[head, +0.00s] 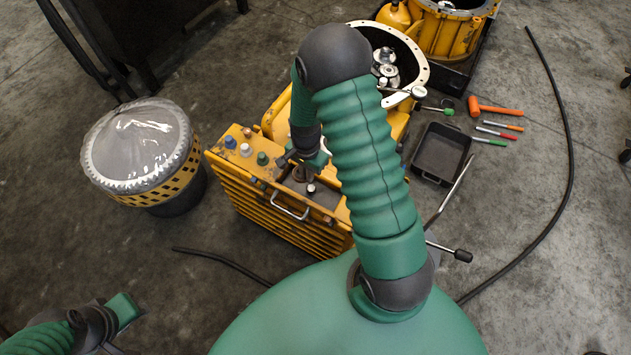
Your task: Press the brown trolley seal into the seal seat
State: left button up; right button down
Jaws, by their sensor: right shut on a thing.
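My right gripper (301,166) points down over the yellow trolley's (275,207) top, at the dark panel (325,197). It is shut on a small brownish piece, the brown trolley seal (300,174), seen low between the fingers. My own wrist and forearm hide part of it. The seal seat is not clearly seen; the area under the gripper is mostly covered, and I cannot tell whether the seal touches it. A small silver-topped knob (311,189) stands just beside the fingers. My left gripper (112,326) is at the lower left, partly cut off, away from the trolley.
Blue, white and green caps (246,150) stand on the trolley's left top. A plastic-covered drum (140,150) is at left. An open housing with gears (415,58) stands behind. A black tray (441,153), an orange mallet (492,108) and a hose (566,130) lie right.

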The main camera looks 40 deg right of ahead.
jog(key=f+m+b, duration=0.1)
jog(key=f, duration=0.1)
jog(key=s+d+f+b, duration=0.1)
jog(key=f+b, duration=0.1)
jog(key=f, duration=0.1)
jog(key=f+m+b, duration=0.1)
jog(key=f+b, duration=0.1)
jog(key=shift+s+d+f+m, duration=0.15)
jog(key=shift+d+m, duration=0.15)
jog(key=shift+d, duration=0.05)
jog(key=shift+d+f, duration=0.15)
jog(key=shift+f, duration=0.6)
jog(key=shift+d+f, duration=0.1)
jog(key=shift+a, duration=0.2)
jog(key=shift+f, duration=0.25)
jog(key=shift+f, duration=0.1)
